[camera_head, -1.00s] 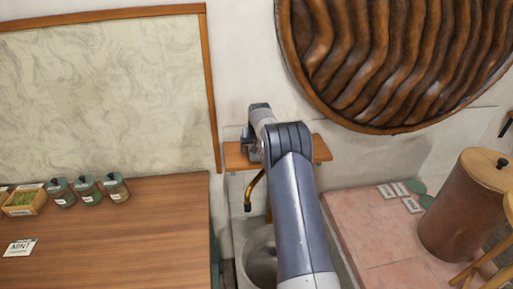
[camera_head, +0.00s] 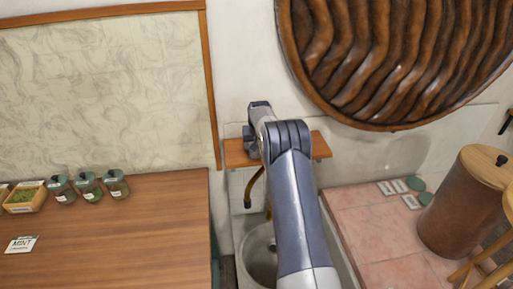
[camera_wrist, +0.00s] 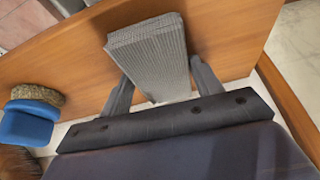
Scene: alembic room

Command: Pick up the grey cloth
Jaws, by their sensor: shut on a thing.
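The grey cloth (camera_wrist: 150,48) is a folded, ribbed block in the wrist view, over the wooden shelf (camera_wrist: 235,35). My gripper (camera_wrist: 162,68) is shut on it, with one finger on each side. I cannot tell whether the cloth still touches the shelf. In the head view, my arm reaches to the shelf (camera_head: 320,146) above the sink, and the cloth cannot be made out there.
A blue item (camera_wrist: 30,124) and a brown rough item (camera_wrist: 38,95) lie left of the cloth. A sink (camera_head: 258,250) with a brass tap (camera_head: 252,188) is below the shelf. A wooden counter (camera_head: 140,235) with jars (camera_head: 88,185) stands left, a pink tiled counter (camera_head: 375,225) right.

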